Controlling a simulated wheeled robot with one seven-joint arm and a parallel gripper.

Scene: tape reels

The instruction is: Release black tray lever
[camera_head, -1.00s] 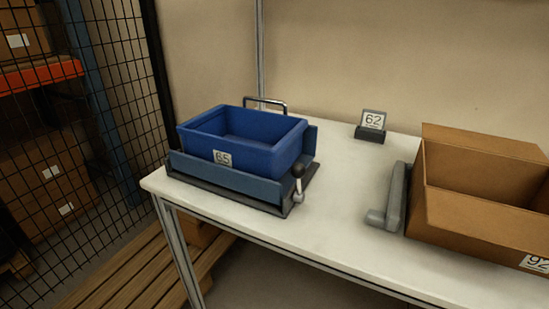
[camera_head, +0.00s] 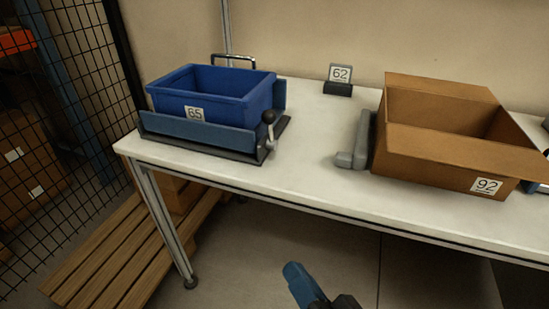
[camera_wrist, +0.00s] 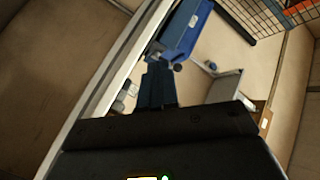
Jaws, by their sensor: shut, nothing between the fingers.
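The black tray (camera_head: 247,158) is a dark base plate with blue side panels, on the left of the white table. A lever (camera_head: 271,138) with a pale shaft and a black ball knob (camera_head: 268,117) stands nearly upright at its front right corner. A blue bin (camera_head: 210,88) labelled 65 sits in the tray. My gripper (camera_head: 294,276) shows at the bottom of the head view, in front of the table and apart from the lever. In the wrist view its blue fingers (camera_wrist: 156,80) are together and empty, with the blue bin (camera_wrist: 187,24) beyond them.
A cardboard box (camera_head: 435,166) labelled 92 stands on the right of the table, with a grey handle-like part (camera_head: 357,145) at its left. A small 62 sign (camera_head: 339,77) stands at the back. The table (camera_head: 305,140) is clear between tray and box.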

